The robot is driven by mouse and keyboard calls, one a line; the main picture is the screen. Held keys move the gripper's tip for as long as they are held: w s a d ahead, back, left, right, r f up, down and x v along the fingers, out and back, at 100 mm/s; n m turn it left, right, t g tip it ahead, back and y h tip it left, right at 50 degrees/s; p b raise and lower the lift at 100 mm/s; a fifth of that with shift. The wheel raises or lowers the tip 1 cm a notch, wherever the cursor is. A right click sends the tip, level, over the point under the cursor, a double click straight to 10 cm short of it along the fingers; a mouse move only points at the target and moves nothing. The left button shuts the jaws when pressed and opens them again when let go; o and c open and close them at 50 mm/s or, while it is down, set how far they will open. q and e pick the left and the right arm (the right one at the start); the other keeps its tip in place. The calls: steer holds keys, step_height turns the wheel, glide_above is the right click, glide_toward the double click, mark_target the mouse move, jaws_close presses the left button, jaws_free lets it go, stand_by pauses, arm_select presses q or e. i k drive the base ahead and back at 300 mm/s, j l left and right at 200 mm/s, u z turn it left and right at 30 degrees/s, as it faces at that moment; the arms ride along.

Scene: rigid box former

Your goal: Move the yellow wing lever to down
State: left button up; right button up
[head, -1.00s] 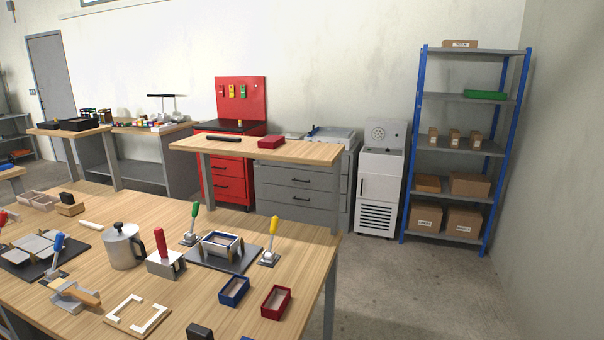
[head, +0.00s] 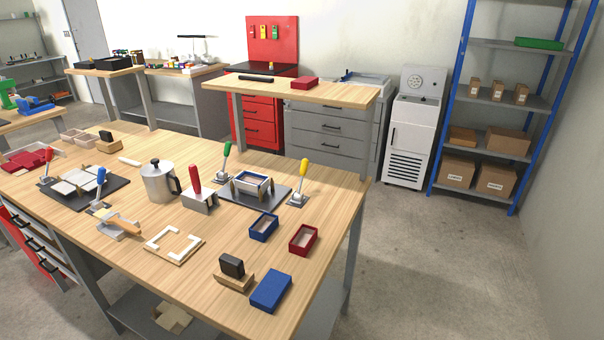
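The yellow wing lever (head: 301,180) stands on a small grey base at the right side of the box former (head: 251,187), near the table's right edge. Its yellow handle points up and leans slightly to the right. A green lever (head: 226,156) stands on the former's left side, also pointing up. The former is a dark plate with a raised frame, with a blue-edged box piece in it. Neither of my grippers shows in the head view.
On the wooden table (head: 190,268) are a metal pot (head: 158,182), a red-handled tool (head: 196,190), a blue tray (head: 264,227), a red tray (head: 303,239), a blue block (head: 271,291) and a white-cornered board (head: 174,243). Open floor (head: 440,270) lies to the right.

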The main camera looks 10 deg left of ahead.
mark_target(305, 162)
steer(key=l+u, duration=1.1)
steer(key=l, duration=0.15)
steer(key=l+u, duration=0.25)
steer(key=l, duration=0.2)
steer(key=i+l+z, duration=0.1)
steer(key=l+z, duration=0.3)
steer(key=i+l+z, duration=0.1)
steer(key=l+z, duration=0.15)
steer(key=z, duration=0.15)
